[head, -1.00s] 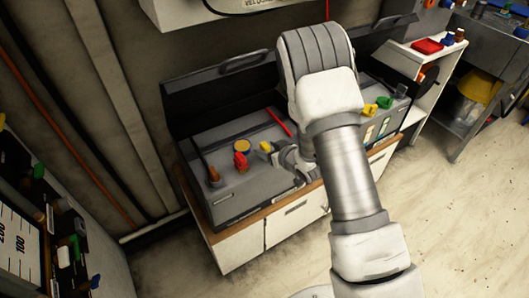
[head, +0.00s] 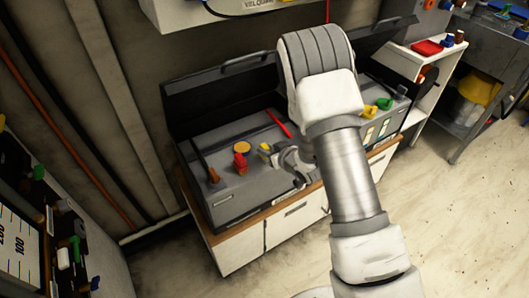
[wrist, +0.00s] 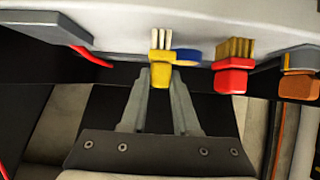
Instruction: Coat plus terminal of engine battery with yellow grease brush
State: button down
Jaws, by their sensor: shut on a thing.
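My gripper (wrist: 158,88) is shut on the yellow brush (wrist: 160,70), whose pale bristles point up in the wrist view. In the head view the yellow brush (head: 264,149) shows small at the tip of my gripper (head: 272,153), over the grey top of the open case (head: 225,135). A red brush (wrist: 232,75) stands to the right of the yellow one in the wrist view, apart from it; it also shows in the head view (head: 240,162). I cannot make out the battery's plus terminal in either view.
A round yellow-topped thing (head: 242,147) and an orange-brown brush (head: 213,175) are near the red brush. A blue rounded thing (wrist: 187,56) is close beside the yellow brush. A red bar (head: 278,123) lies farther back. The case's black lid (head: 215,88) stands open behind.

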jog(key=shift+r+p, duration=1.75)
jog(key=shift+r, duration=1.25)
jog(key=s+d+r+m+t+h+p, duration=0.2)
jog(key=s+d+r+m+h+p, duration=0.2)
jog(key=d+r+p, duration=0.6)
jog(key=d+r+m+h, duration=0.2)
jog(key=d+r, duration=0.3)
jog(key=r, duration=0.1)
jog(key=shift+s+d+r+m+h, duration=0.2)
jog(key=shift+d+r+m+h, duration=0.1)
jog(key=shift+d+m+h, duration=0.1)
